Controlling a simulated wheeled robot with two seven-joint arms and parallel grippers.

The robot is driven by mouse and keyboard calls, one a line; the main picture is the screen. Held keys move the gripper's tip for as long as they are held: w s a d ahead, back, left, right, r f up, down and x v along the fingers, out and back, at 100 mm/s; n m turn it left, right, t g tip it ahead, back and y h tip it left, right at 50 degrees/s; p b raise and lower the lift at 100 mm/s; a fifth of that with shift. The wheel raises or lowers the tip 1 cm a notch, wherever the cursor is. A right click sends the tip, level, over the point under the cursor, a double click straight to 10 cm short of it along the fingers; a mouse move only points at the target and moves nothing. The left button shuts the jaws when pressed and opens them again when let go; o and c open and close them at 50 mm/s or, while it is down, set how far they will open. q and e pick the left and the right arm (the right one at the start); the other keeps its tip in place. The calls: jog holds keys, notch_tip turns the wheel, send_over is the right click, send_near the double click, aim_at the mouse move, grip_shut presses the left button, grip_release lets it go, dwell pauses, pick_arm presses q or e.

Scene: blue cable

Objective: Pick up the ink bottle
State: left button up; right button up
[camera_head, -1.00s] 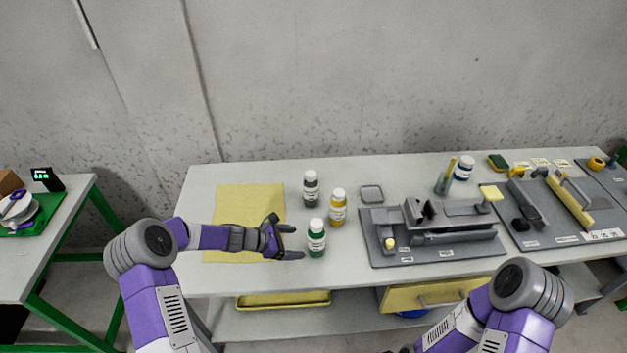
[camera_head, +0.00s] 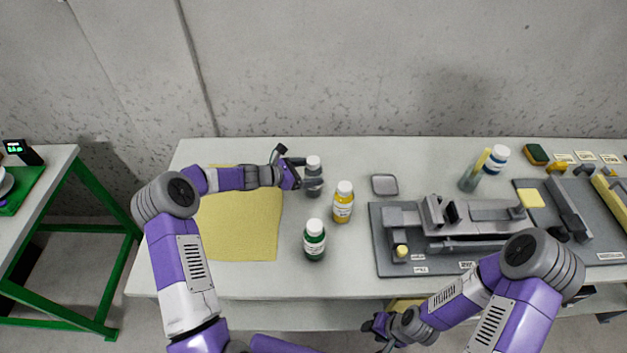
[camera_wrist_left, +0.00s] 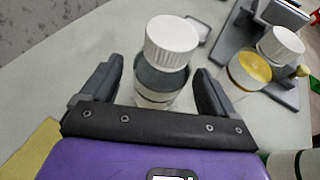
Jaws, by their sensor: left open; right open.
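Three ink bottles with white caps stand upright on the table: a dark grey one (camera_head: 313,178), a yellow one (camera_head: 343,203) and a green one (camera_head: 314,240). My left gripper (camera_head: 294,167) is open at the dark grey bottle, coming from its left. In the left wrist view, the dark grey bottle (camera_wrist_left: 165,62) stands between the two spread fingers of the left gripper (camera_wrist_left: 160,92), with gaps on both sides. The yellow bottle (camera_wrist_left: 252,70) is just outside the right finger. My right gripper (camera_head: 385,330) is low at the table's front edge, empty.
A yellow mat (camera_head: 240,228) lies under my left forearm. A small grey tray (camera_head: 384,185) is right of the bottles. A grey fixture board (camera_head: 400,265), a blue-labelled jar (camera_head: 497,158) and a sponge (camera_head: 536,154) are further right. The table behind the bottles is clear.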

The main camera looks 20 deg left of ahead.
pick_arm(q)
jog(key=x, duration=0.3)
jog(key=shift+w+d+f, duration=0.15)
jog(key=shift+w+d, duration=0.05)
jog(key=shift+d, duration=0.1)
jog(key=c, duration=1.4)
notch_tip(320, 180, up, 18)
jog(key=p, duration=0.3)
jog(key=shift+p, duration=0.3)
